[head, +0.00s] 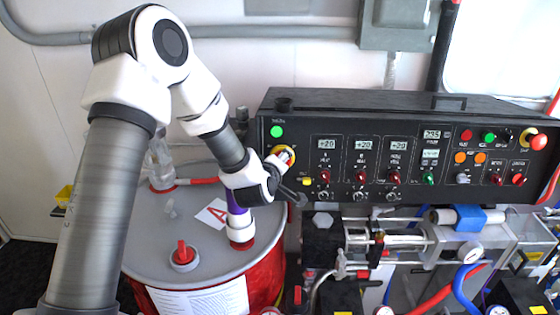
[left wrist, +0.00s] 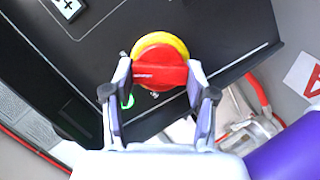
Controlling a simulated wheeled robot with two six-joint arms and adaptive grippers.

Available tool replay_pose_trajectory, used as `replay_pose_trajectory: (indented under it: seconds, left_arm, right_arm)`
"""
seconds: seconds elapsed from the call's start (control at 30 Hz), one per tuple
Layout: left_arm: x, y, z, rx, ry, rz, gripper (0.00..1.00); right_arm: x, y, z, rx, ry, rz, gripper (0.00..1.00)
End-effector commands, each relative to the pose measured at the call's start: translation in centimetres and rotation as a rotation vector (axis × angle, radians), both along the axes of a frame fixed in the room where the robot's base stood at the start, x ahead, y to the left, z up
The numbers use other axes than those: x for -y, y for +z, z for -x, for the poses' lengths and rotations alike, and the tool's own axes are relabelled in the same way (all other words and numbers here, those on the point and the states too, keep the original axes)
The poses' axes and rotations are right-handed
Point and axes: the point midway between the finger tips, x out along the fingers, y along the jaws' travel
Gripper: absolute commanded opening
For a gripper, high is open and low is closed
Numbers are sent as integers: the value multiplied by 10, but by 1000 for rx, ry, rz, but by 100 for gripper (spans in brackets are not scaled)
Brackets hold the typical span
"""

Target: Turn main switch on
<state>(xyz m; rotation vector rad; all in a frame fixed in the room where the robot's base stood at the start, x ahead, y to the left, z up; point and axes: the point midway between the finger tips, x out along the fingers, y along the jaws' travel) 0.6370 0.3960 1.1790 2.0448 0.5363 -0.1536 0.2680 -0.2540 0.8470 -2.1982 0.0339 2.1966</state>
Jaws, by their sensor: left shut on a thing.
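The main switch (left wrist: 158,72) is a red rotary knob on a yellow round plate, set in the black control panel. In the left wrist view the knob sits between the two fingers of my left gripper (left wrist: 160,80), which is shut on it. The head view shows the switch (head: 284,154) at the panel's left end, partly hidden by my left gripper (head: 290,178). A green light (head: 277,131) glows above the switch; it also shows in the left wrist view (left wrist: 128,101). My right gripper is not in view.
The black control panel (head: 400,112) carries several displays, knobs and a red emergency button (head: 538,141) at its right end. A red drum with a grey lid (head: 205,262) stands below my left arm. Pipes, hoses and a pump assembly (head: 410,240) fill the space under the panel.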

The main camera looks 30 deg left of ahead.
Motion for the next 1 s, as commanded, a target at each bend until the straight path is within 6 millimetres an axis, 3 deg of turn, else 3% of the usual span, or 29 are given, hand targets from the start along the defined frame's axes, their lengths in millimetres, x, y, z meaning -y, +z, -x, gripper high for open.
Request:
replay_pose_trajectory:
  seconds: [0.03,0.3,0.87,0.9,0.93,1.0]
  left_arm:
    - [-1,8,-3,0,-2,-28,21]
    - [-1,8,-3,-57,-21,-126,21]
    - [-1,7,-3,-74,-28,-152,21]
    - [-1,7,-3,-74,-28,-152,70]
    - [-1,6,-3,-75,-29,-152,81]
    - [0,5,-3,-77,-30,-150,81]
  right_arm:
    - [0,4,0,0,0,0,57]
    - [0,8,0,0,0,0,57]
    - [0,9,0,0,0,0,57]
    - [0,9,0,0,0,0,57]
    - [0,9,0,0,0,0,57]
    - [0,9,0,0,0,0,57]
